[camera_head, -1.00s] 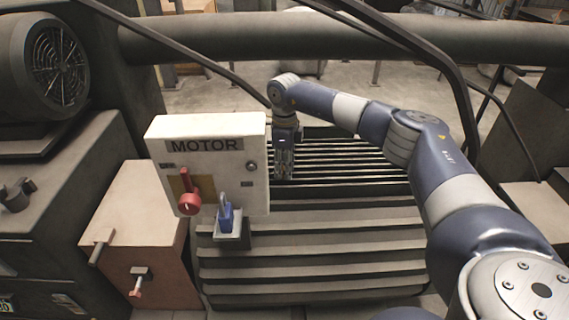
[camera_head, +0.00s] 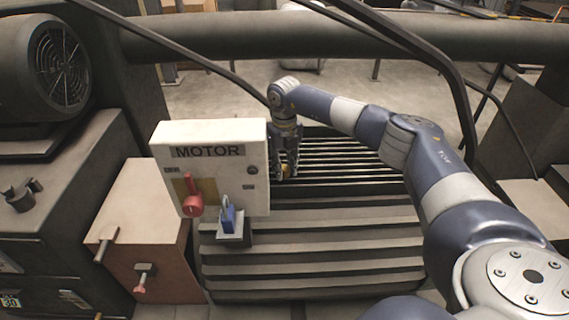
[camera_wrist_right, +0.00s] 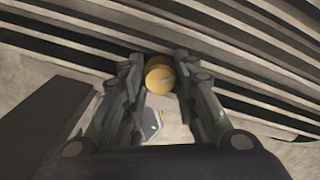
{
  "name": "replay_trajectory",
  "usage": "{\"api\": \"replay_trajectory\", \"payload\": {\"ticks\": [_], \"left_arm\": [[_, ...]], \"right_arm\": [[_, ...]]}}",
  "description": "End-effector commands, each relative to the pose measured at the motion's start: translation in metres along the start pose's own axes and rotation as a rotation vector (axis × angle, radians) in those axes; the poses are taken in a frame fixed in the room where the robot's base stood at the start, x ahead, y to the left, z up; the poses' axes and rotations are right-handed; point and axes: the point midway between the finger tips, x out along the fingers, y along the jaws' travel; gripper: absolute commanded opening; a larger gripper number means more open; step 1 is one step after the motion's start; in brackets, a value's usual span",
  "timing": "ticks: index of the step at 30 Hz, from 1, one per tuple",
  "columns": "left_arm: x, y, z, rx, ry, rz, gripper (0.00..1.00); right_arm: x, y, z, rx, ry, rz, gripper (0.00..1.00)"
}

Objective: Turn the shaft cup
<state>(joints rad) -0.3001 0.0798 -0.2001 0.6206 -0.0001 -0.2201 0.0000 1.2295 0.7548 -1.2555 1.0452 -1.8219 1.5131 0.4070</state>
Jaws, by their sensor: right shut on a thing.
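The shaft cup (camera_wrist_right: 160,78) shows in the right wrist view as a round yellow piece between the two fingertips. In the head view a small yellow spot (camera_head: 286,170) of it shows low between the fingers, beside the right side of the motor box. My right gripper (camera_head: 287,174) points down there and is shut on the cup. The cup's sides are partly hidden by the fingers. My left gripper is not in view.
A white box labelled MOTOR (camera_head: 240,190), with a red handle (camera_head: 193,200) and a blue padlock (camera_head: 228,218), stands just left of the gripper. Slatted grey ribs (camera_head: 320,262) lie below. A dark bar (camera_head: 205,62) slants down behind the box.

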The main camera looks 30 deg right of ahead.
Motion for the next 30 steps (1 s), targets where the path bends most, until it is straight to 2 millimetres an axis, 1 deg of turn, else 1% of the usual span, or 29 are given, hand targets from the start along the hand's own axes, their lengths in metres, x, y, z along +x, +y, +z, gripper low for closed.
{"api": "replay_trajectory", "payload": {"ticks": [1,17,30], "left_arm": [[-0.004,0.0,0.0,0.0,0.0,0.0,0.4],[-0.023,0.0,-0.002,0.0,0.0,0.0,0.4],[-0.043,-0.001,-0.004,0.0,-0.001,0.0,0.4]], "right_arm": [[-0.002,-0.001,0.0,0.044,-0.001,-0.001,0.03],[-0.002,0.0,0.0,0.547,-0.001,0.0,0.03],[-0.003,0.0,0.001,0.965,-0.002,0.001,0.03]]}}
